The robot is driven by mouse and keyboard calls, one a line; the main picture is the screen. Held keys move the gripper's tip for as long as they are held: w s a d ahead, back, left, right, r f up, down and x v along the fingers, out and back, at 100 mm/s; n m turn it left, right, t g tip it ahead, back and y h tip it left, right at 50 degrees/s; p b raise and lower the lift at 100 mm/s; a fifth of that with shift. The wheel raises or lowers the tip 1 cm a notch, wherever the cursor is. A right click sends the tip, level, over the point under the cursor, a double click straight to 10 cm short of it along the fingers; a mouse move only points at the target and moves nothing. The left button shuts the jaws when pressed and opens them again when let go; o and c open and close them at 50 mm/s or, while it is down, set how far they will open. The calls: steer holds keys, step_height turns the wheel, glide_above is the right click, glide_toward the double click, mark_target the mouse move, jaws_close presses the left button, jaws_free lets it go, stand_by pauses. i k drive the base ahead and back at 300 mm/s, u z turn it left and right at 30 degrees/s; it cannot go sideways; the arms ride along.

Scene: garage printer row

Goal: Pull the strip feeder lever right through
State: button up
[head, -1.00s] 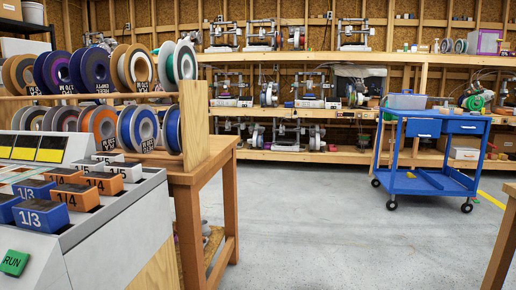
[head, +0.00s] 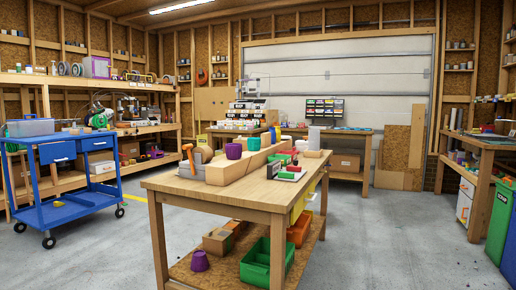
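I cannot make out a strip feeder or its lever for certain. A wooden workbench (head: 270,196) stands in the middle of the head view. On its left end is a small orange upright part (head: 188,156) beside a grey rounded piece; I cannot tell what these are. A long tan block (head: 238,168), a purple cup (head: 233,151) and small green and red pieces sit along the bench top. At the back, a white stepped unit (head: 243,116) with dark-marked rows stands on another bench, too small to read. My gripper is not in view.
A blue cart (head: 68,210) stands at the left. The bench's lower shelf holds a green bin (head: 258,262) and a purple pot (head: 200,261). A green bin (head: 498,222) stands by the right bench. Grey floor is clear on both sides of the middle bench.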

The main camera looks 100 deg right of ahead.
mark_target(188, 147)
steer(key=z, duration=2.95)
steer(key=i, duration=0.3)
